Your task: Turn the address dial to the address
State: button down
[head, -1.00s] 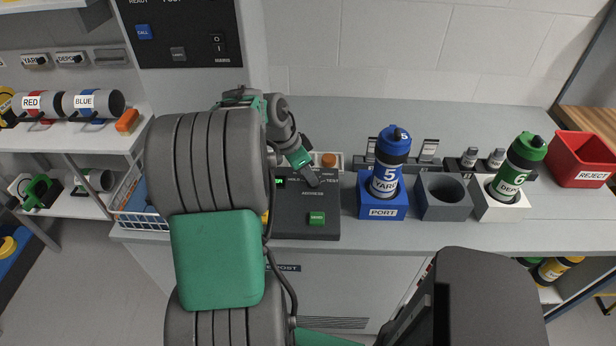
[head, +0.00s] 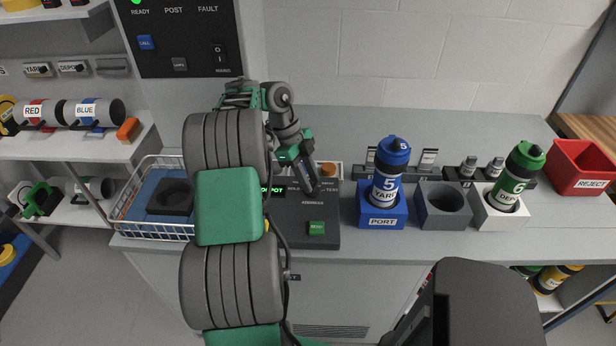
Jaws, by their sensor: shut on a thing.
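The dark address panel (head: 325,222) sits on the counter, partly hidden behind my arm. It bears the word ADDRESS, a green button (head: 317,228) and a small display (head: 274,191) with green letters that seem to end in "EPOT". My gripper (head: 311,188) points down at the upper part of the panel, where the address dial would be. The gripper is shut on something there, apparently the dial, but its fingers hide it. I cannot read which way the dial points.
Right of the panel stand a blue PORT holder (head: 383,222) with blue tube 5 YARD (head: 387,180), an empty grey holder (head: 444,208), and a white holder (head: 500,215) with green tube 6 DEPOT (head: 513,185). A red REJECT bin (head: 581,170) is far right. A wire basket (head: 150,228) is left.

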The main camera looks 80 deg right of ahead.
jog(key=m+p, duration=0.1)
jog(key=m+y, duration=0.1)
jog(key=m, duration=0.1)
jog(key=m+p, duration=0.1)
jog(key=shift+s+d+r+m+t+y+p, duration=0.1)
jog(key=shift+s+d+m+t+y+p, duration=0.1)
jog(key=shift+s+m+t+y+p, duration=0.15)
jog(key=shift+s+d+m+t+y+p, duration=0.1)
jog(key=shift+m+t+y+p, duration=0.4)
jog(key=shift+m, duration=0.6)
jog(key=shift+s+d+m+t+y+p, duration=0.15)
jog(key=shift+m+p, duration=0.5)
jog(key=shift+m, duration=0.4)
jog(key=shift+w+a+f, duration=0.1)
jog(key=shift+a+f, duration=0.05)
jog(key=shift+f, duration=0.05)
jog(key=c, duration=1.1)
grip_release()
jog(key=shift+r, duration=0.1)
